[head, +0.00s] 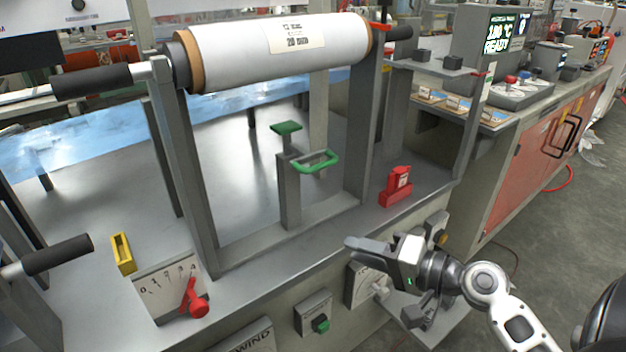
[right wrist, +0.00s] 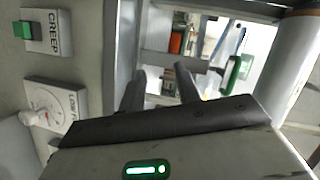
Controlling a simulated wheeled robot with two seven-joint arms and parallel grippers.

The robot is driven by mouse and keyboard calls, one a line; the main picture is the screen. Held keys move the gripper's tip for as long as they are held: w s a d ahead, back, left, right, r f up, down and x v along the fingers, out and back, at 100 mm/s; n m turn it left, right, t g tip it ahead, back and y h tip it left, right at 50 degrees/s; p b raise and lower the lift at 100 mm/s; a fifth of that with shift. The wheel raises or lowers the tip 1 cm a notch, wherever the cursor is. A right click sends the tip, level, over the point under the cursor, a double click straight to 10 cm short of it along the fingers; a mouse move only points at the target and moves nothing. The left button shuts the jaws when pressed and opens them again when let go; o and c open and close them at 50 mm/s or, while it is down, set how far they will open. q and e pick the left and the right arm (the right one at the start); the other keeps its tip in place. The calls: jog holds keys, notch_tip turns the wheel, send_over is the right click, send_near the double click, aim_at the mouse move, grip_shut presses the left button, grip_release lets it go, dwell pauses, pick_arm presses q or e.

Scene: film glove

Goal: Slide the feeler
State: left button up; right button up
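A green loop handle (head: 316,162) is fixed to a grey upright post (head: 289,195) with a green flat top (head: 286,128). I take this to be the feeler; it stands inside the grey frame, below the white film roll (head: 280,47). The green handle also shows in the right wrist view (right wrist: 233,72), to the right of the fingers. My right gripper (head: 393,232) is in front of the machine's front edge, to the right of and nearer than the handle, not touching it. Its two fingers (right wrist: 160,82) stand apart with nothing between them. My left gripper is not in view.
Frame uprights (head: 364,140) flank the handle. Front-panel controls include a green button (head: 320,324) and a white knob (head: 379,288). A numbered dial with a red pointer (head: 193,300) is at lower left.

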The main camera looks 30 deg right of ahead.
aim_at(325, 167)
jog(key=s+d+r+m+t+y+b, duration=0.1)
jog(key=d+r+m+t+y+b, duration=0.3)
jog(key=r, duration=0.6)
jog(key=shift+n+g+h, duration=0.4)
jog(key=shift+n+h, duration=0.1)
jog(key=shift+n, duration=0.4)
jog(key=p+x, duration=0.6)
jog(key=x, duration=0.8)
jog(key=shift+w+r, duration=0.15)
jog(key=shift+w, duration=0.2)
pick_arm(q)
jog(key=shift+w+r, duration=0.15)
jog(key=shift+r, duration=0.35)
pick_arm(e)
jog(key=shift+w+a, duration=0.1)
jog(key=shift+w, duration=0.2)
jog(key=shift+c, duration=0.2)
